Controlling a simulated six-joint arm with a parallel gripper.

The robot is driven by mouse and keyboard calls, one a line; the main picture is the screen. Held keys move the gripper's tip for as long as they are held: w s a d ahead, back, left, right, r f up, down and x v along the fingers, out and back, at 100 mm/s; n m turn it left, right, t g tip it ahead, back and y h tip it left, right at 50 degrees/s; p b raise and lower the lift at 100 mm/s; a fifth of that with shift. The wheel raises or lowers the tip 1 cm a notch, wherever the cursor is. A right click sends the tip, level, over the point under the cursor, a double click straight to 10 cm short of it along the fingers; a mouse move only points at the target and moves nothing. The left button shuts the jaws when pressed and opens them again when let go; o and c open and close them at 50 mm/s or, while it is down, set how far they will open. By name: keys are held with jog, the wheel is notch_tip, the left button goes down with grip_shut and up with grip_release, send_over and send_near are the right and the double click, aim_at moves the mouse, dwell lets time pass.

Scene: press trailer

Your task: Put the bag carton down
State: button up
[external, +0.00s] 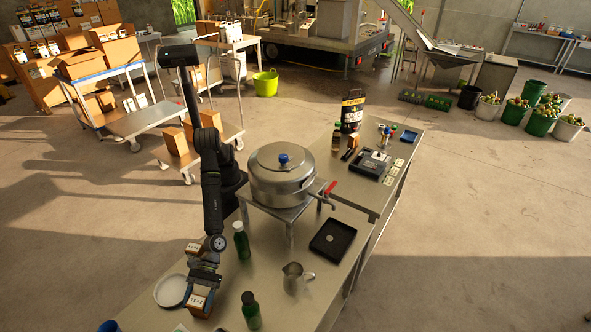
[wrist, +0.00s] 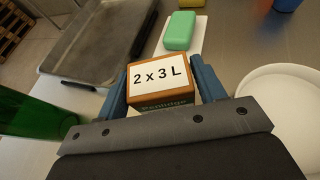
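The bag carton (wrist: 160,83) is a small orange-brown box with a white "2 x 3 L" label. In the wrist view it sits between the two blue fingers of my gripper (wrist: 162,88), which appear to touch both its sides. In the external view my gripper (external: 203,282) points down at the near left end of the steel table, with the carton (external: 200,303) at its fingertips. Its underside is hidden, so I cannot tell whether it touches the tabletop. A second, similar carton (external: 195,249) shows just behind my gripper.
A white round dish (external: 171,291) lies left of the carton. Green bottles stand to the right (external: 250,311) and behind (external: 241,240). A steel jug (external: 295,278) and pot (external: 283,178) stand farther off.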

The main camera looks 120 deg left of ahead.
jog(key=shift+o, duration=1.1)
jog(key=shift+r, duration=0.25)
jog(key=v, duration=1.2)
jog(key=x, duration=1.2)
jog(key=shift+f, duration=0.2)
jog(key=shift+r, duration=1)
jog(key=shift+f, duration=0.1)
